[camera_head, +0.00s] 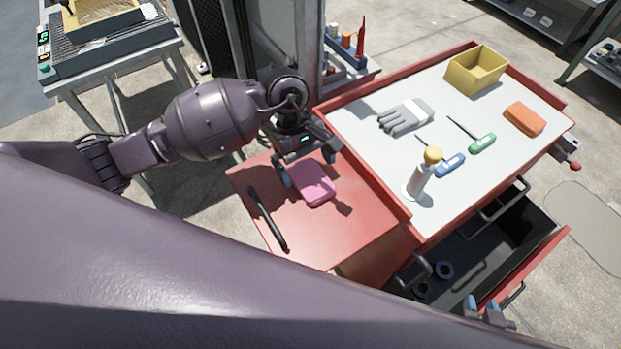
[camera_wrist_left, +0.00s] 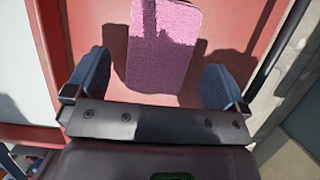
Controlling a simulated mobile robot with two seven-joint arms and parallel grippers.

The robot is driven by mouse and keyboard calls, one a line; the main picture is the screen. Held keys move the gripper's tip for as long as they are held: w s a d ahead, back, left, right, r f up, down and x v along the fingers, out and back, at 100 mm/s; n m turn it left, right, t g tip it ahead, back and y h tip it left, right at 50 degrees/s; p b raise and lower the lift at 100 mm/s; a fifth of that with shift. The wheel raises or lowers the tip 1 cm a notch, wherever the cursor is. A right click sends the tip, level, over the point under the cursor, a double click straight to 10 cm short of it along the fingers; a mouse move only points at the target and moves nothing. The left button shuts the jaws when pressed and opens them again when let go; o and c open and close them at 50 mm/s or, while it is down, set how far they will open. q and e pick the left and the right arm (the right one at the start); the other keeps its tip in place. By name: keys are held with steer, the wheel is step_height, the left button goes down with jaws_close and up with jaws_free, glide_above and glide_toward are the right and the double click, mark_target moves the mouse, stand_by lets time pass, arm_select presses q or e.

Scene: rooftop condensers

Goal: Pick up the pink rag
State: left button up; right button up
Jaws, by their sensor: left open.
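The pink rag (camera_head: 313,184) is a folded, flat pad lying on the red side shelf of the tool cart. My left gripper (camera_head: 306,162) is open just above the rag, at its upper edge in the head view. In the left wrist view, the rag (camera_wrist_left: 163,45) lies between and ahead of the two blue fingertips of the left gripper (camera_wrist_left: 157,84), with a gap on each side. The gripper's shadow falls on the rag and shelf. My right gripper (camera_head: 482,308) shows at the lower right beside the open drawer, its blue fingertips apart, nothing seen between them.
A black-handled tool (camera_head: 267,218) lies on the shelf left of the rag. The white cart top (camera_head: 375,155) holds gloves (camera_head: 405,117), screwdrivers, a white bottle (camera_head: 417,178), an orange sponge (camera_head: 523,119) and a yellow box (camera_head: 476,72). A drawer (camera_head: 500,240) stands open.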

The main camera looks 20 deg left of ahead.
mark_target(311, 182)
arm_select(q)
steer(key=shift+x, duration=1.5)
steer(key=c, duration=1)
